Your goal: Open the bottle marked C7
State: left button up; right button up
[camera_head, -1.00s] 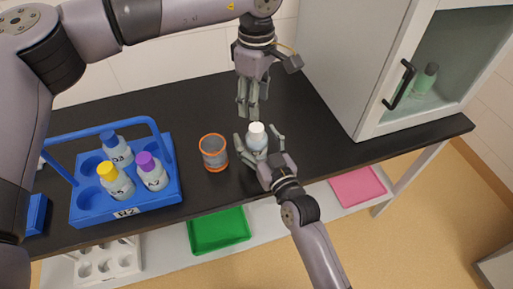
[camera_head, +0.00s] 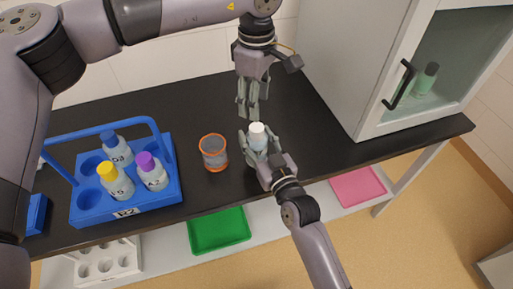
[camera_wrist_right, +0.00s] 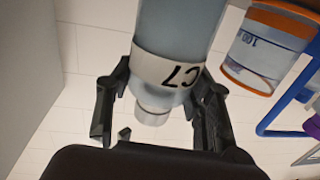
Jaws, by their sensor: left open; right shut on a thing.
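The bottle marked C7 (camera_head: 258,143) has a white cap and is held upright at the counter's front. Its C7 label is readable in the right wrist view (camera_wrist_right: 170,70), where the picture is upside down. My right gripper (camera_head: 256,147) is shut on the bottle's body, with its fingers on both sides. The white cap (camera_head: 257,128) is on the bottle and clear of my right fingers. My left gripper (camera_head: 248,112) is open and empty, pointing down just above and slightly left of the cap, apart from it.
An orange-rimmed beaker (camera_head: 213,152) stands close left of the bottle. A blue rack (camera_head: 128,207) with several bottles is farther left. A cabinet (camera_head: 390,122) with a green bottle (camera_head: 427,77) inside is at right. Green (camera_head: 218,230) and pink (camera_head: 357,187) trays lie below.

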aim_at(257, 127)
dwell(0.3)
pick_arm(q)
jog(key=m, duration=0.4)
jog(key=shift+d, duration=0.1)
jog(key=m, duration=0.9)
jog(key=shift+m, duration=0.3)
jog(key=m, duration=0.4)
jog(key=shift+f, duration=4.05)
jog(key=shift+c, duration=0.5)
